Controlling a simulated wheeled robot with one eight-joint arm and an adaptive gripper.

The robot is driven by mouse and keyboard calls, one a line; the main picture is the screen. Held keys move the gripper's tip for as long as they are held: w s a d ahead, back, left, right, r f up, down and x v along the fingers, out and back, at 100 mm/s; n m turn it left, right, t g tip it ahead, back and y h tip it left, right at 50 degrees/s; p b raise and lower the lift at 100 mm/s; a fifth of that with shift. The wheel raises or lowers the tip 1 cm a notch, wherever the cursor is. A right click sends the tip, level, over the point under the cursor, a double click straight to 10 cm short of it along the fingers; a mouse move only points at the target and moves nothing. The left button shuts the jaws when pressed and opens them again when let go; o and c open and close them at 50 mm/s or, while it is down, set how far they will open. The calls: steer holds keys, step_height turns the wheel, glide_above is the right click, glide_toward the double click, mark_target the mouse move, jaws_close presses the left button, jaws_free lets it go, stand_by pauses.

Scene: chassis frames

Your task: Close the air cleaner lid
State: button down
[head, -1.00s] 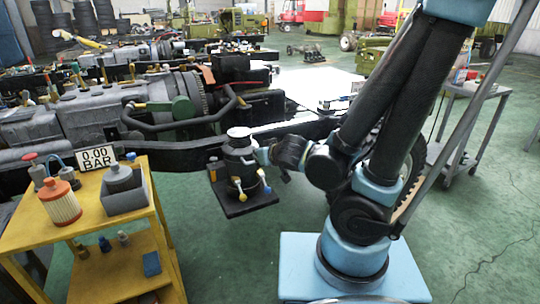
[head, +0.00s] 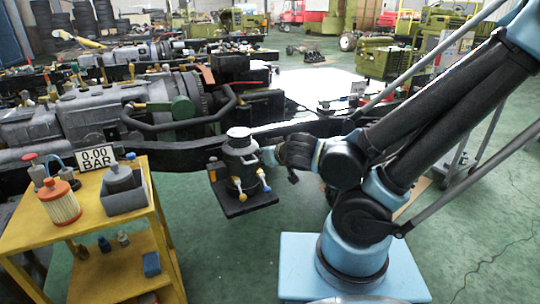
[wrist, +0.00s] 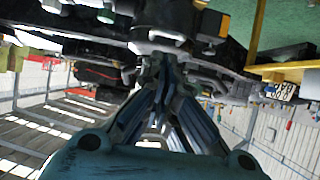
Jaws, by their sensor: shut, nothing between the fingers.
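The air cleaner (head: 241,165) is a dark upright canister with a pale round top (head: 239,132), standing on a black plate (head: 232,203) at the side of the chassis frame. Light latches with yellow ends (head: 239,189) hang on its near side. Whether the lid sits fully flat is too small to tell.
A yellow cart (head: 165,215) at left carries an orange-and-white filter (head: 60,203), a grey bin (head: 124,195) and a 0.00 BAR display (head: 97,159). The chassis rail (head: 190,155) runs behind the air cleaner. Green floor is open between cart and my base.

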steer(key=shift+v, duration=2.2)
steer(key=shift+d, duration=0.1)
steer(key=w+d+f+m+g+h, duration=0.1)
steer(key=d+f+m+g+h, duration=0.2)
steer(key=d, duration=0.6)
steer(key=w+d+f+m+g+h, duration=0.1)
steer(key=w+d+f+h, duration=0.2)
steer(key=d, duration=0.7)
steer(key=s+d+m+g, duration=0.2)
steer(key=s+d+g, duration=0.2)
steer(key=s, duration=0.3)
steer(key=shift+s+d+f, duration=0.3)
steer(key=shift+d+f, duration=0.1)
steer(key=shift+d, duration=0.15)
steer(key=shift+w+f, duration=0.2)
steer(key=shift+w, duration=0.2)
steer(key=c, duration=2.4)
jaws_free()
